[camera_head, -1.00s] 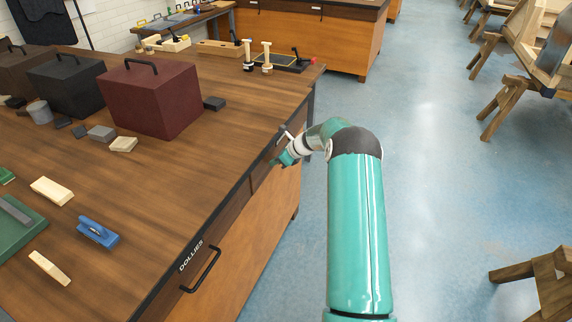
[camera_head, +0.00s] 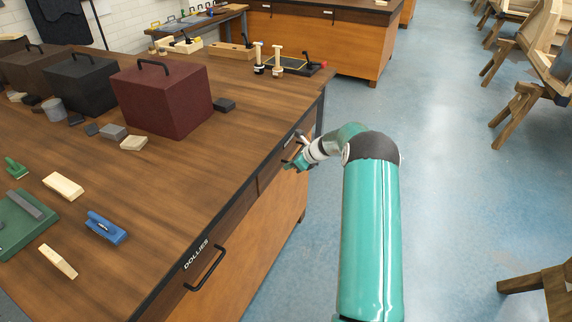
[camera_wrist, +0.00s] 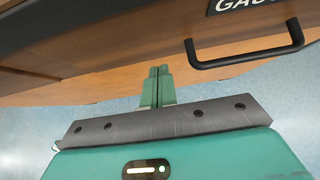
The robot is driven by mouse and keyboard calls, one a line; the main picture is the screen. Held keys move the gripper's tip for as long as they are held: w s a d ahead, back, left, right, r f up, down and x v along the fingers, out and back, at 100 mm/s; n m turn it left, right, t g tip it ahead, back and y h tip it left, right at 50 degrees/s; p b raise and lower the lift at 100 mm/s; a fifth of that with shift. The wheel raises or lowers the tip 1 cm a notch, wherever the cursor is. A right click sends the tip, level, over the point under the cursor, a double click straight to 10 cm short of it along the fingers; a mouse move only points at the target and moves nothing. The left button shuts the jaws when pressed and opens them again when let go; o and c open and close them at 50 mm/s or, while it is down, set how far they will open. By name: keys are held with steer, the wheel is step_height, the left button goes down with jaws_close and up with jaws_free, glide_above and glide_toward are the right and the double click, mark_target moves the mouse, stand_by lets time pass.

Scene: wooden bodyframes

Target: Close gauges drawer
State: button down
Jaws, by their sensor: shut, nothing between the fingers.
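The gauges drawer front (camera_wrist: 130,48) fills the top of the wrist view. Its label is cut off at the top edge, showing only the first letters. Its black bar handle (camera_wrist: 248,58) is at the upper right. My gripper (camera_wrist: 158,72) is shut and empty, its fingertips left of the handle and in front of the drawer's lower part; I cannot tell whether they touch it. In the head view my gripper (camera_head: 290,165) is beside the far part of the bench front, partly covering the drawer there. How far the drawer stands out is unclear.
The dollies drawer handle (camera_head: 206,268) is nearer on the same wooden bench (camera_head: 190,185). A maroon box (camera_head: 162,98), black boxes and small blocks stand on top. Blue floor (camera_head: 430,160) is clear right of my arm; wooden trestles (camera_head: 515,115) stand beyond.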

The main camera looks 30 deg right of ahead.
steer(key=v, duration=1.1)
steer(key=s+a+r+n+g+h, duration=0.1)
steer(key=s+a+r+n, duration=0.6)
steer(key=a+r, duration=0.25)
steer(key=s+a+r+n+g+h, duration=0.1)
steer(key=s+a+r+n, duration=0.55)
steer(key=a+r, duration=0.35)
steer(key=s+a+n+h, duration=0.1)
steer(key=s+a+n, duration=0.2)
steer(key=s+n, duration=0.2)
steer(key=s+a+r+n+h, duration=0.1)
steer(key=s+a+n, duration=0.2)
steer(key=s, duration=0.8)
steer(key=s+a+r+n+h, duration=0.1)
steer(key=s+a+n, duration=0.2)
steer(key=s+n, duration=0.4)
steer(key=shift+s+t+h, duration=0.3)
steer(key=shift+s, duration=0.65)
steer(key=shift+a+r, duration=0.1)
steer(key=shift+a, duration=0.1)
